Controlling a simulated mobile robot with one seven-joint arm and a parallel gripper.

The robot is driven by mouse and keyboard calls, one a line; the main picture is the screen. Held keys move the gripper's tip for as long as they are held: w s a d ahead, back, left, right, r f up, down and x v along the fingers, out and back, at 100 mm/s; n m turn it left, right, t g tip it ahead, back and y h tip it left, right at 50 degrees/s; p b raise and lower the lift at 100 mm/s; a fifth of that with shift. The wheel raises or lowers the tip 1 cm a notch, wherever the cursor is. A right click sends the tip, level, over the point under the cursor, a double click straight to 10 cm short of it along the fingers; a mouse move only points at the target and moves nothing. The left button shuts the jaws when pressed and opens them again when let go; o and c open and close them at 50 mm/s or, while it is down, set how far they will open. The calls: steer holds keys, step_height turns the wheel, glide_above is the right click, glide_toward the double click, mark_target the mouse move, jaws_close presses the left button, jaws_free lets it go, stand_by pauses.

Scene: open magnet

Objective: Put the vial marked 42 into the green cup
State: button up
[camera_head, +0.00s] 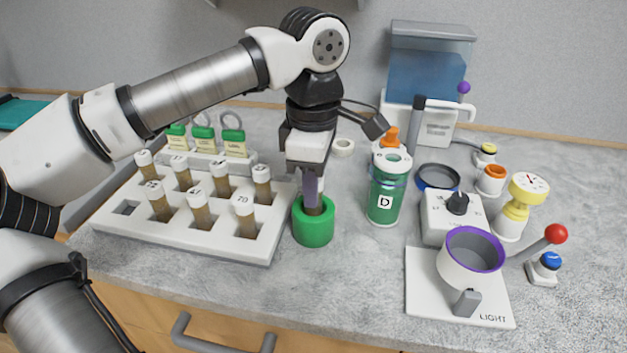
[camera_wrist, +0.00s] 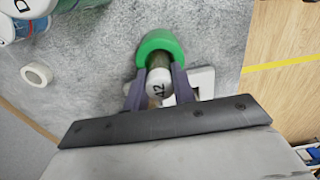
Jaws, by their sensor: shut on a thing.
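The vial's lower part is inside the mouth of the green cup (camera_wrist: 160,43). In the head view the green cup (camera_head: 313,228) stands on the counter right of the vial rack, and my gripper (camera_head: 312,200) points down into it from above. The vial's brown body shows just above the cup rim between my fingers. Whether it touches the cup's bottom is hidden.
The white rack (camera_head: 190,238) at the left holds several brown vials and has an empty square slot (camera_head: 126,208) at its left end. A green jar marked D (camera_head: 385,195) stands close right of the cup. A white LIGHT base (camera_head: 425,290) with a purple-rimmed cup lies further right.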

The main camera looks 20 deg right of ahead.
steer(key=shift+f+b, duration=0.3)
steer(key=shift+f, duration=0.05)
steer(key=o, duration=1)
steer(key=shift+r, duration=0.1)
step_height(320, 180, up, 13)
steer(key=shift+f+p, duration=0.2)
steer(key=shift+p, duration=0.25)
